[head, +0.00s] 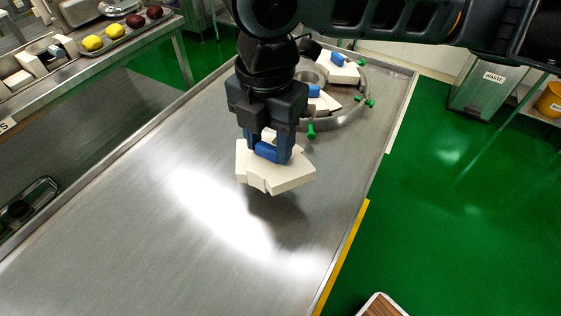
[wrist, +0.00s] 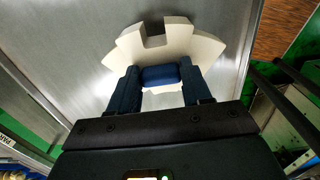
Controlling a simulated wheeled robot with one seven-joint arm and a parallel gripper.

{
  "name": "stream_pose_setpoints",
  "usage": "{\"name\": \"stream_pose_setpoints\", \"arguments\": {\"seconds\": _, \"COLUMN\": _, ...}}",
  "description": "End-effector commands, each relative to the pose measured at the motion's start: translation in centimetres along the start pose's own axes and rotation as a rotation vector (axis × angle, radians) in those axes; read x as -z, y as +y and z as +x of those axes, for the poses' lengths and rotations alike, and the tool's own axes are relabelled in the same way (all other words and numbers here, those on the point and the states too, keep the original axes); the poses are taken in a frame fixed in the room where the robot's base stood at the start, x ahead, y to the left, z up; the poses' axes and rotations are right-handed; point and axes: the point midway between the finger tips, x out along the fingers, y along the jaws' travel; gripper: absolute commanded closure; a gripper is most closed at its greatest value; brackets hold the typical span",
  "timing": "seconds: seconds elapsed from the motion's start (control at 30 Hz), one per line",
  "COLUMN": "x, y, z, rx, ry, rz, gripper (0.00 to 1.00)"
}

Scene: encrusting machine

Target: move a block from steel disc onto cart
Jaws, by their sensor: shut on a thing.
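My gripper (head: 270,153) is shut on the blue grip of a white, notched, wedge-like block (head: 272,178). The held block is over the steel table, with its shadow on the surface beside it. In the wrist view the block (wrist: 165,45) spans both fingers, its notch facing away from me. The steel disc (head: 345,117) is at the table's far end, behind my gripper and partly hidden by it. It carries more white blocks (head: 338,70) with blue grips. A wood-topped surface with a pale rim (head: 382,306), possibly the cart, is cut off at the bottom edge.
The steel table (head: 130,240) is bare in front of and left of the block. Green knobs (head: 311,131) stick out around the disc. A yellow strip (head: 342,258) marks the table's right edge. Green floor (head: 460,220) is open to the right; a waste bin (head: 487,90) stands beyond.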

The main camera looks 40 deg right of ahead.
Motion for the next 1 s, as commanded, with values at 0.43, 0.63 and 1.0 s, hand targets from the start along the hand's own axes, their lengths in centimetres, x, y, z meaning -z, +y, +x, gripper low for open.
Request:
{"name": "stream_pose_setpoints", "arguments": {"seconds": 0.43, "x": -0.2, "y": -2.3, "z": 3.2, "rx": 0.001, "ry": 0.0, "rz": 0.002, "gripper": 1.0}}
{"name": "stream_pose_setpoints", "arguments": {"seconds": 0.63, "x": -0.2, "y": -2.2, "z": 5.4, "rx": 0.0, "ry": 0.0, "rz": 0.002, "gripper": 1.0}}
{"name": "stream_pose_setpoints", "arguments": {"seconds": 1.0, "x": -0.2, "y": -2.2, "z": 5.7, "rx": -0.001, "ry": -0.001, "rz": 0.001, "gripper": 0.5}}
